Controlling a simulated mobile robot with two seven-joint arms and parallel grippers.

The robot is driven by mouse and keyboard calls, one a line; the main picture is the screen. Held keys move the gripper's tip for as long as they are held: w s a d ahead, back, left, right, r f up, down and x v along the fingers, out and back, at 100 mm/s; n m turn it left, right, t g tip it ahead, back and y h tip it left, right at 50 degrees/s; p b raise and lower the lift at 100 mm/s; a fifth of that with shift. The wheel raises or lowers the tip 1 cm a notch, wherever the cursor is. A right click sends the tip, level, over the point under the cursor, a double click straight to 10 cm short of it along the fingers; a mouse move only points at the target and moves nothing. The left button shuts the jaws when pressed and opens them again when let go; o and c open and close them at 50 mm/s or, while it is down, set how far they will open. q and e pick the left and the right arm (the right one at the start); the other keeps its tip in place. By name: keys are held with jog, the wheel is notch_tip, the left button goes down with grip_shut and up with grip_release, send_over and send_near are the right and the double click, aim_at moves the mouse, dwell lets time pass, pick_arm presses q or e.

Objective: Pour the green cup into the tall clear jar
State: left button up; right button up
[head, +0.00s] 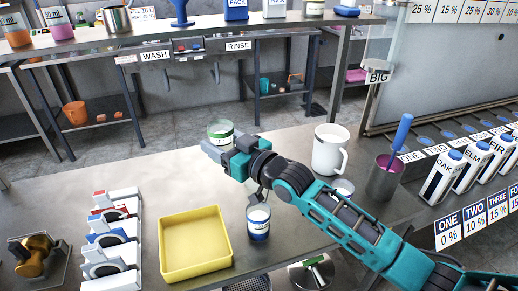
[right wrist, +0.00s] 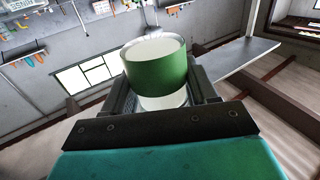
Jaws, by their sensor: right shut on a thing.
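The green cup (head: 220,129) is a short round cup with a wide green band and a pale rim. My right gripper (head: 222,147) is shut on it above the far part of the grey table and holds it roughly upright. In the right wrist view the green cup (right wrist: 157,70) sits between the two fingers, and a pale lower part shows under the band. I cannot make out what is in it. I cannot pick out a tall clear jar in either view. My left gripper is not in view.
A white mug (head: 329,151) stands right of the gripper, with a mauve-topped grey pot (head: 384,178) beyond it. A small blue-labelled jar (head: 258,224) stands under my right arm, beside a yellow tray (head: 194,246). Left of the cup, the table's far part is clear.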

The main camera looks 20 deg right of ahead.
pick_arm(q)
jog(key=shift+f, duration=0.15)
pick_arm(e)
jog(key=shift+d, duration=0.15)
jog(key=shift+w+d+f+m+b, duration=0.25)
jog(key=shift+f+m+b, duration=0.2)
jog(key=shift+m+b, duration=0.35)
pick_arm(q)
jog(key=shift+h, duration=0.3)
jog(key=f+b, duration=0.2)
jog(key=b, duration=0.1)
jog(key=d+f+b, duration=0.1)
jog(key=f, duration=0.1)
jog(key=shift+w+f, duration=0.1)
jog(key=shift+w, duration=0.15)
pick_arm(e)
jog(key=d+m, duration=0.1)
jog(key=w+f+m, duration=0.1)
jog(key=m, duration=0.1)
jog(key=d+f+m, duration=0.1)
jog(key=m, duration=0.1)
jog(key=shift+w+d, duration=0.3)
pick_arm(q)
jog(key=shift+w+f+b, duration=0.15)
jog(key=shift+b, duration=0.35)
pick_arm(e)
jog(key=shift+w+d+f+m, duration=0.15)
jog(key=shift+d+f+m, duration=0.1)
jog(key=shift+m, duration=0.25)
